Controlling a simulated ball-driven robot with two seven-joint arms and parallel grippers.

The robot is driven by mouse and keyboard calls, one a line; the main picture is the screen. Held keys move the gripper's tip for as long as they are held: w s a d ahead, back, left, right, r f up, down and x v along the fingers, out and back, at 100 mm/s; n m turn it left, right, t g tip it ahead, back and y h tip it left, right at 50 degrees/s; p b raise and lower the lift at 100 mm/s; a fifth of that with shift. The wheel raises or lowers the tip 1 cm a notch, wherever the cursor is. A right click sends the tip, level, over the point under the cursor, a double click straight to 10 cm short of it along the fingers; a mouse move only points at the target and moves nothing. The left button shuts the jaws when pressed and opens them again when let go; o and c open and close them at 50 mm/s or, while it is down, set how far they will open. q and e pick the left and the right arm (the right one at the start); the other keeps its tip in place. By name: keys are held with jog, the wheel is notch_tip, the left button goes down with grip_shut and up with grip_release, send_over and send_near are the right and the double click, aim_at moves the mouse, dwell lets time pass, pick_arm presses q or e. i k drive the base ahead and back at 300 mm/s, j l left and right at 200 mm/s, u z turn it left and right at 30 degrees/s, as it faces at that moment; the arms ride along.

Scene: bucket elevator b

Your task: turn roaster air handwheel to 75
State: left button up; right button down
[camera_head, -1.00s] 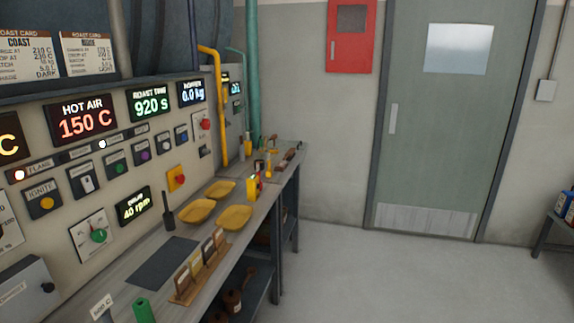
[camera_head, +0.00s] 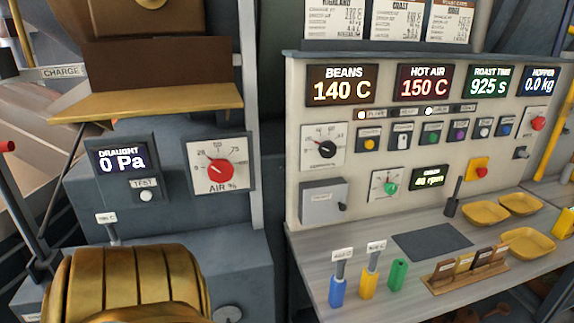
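The roaster air handwheel (camera_head: 220,172) is a small red round knob on a pale square plate marked AIR % (camera_head: 243,184), left of centre in the head view. The scale around it shows 25, 50 and 75. A pointer mark seems to lean to the upper left, toward the 25 side, but it is too small to read exactly. Neither of my grippers is in view, and nothing touches the handwheel.
A draught display (camera_head: 122,160) reading 0 Pa is left of the plate. A large ribbed brass-coloured object (camera_head: 130,285) fills the lower left foreground. The control panel (camera_head: 300,160) and worktop (camera_head: 320,262) with trays (camera_head: 484,213) stand to the right.

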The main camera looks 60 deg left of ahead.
aim_at(221, 171)
jog(key=u, duration=2.35)
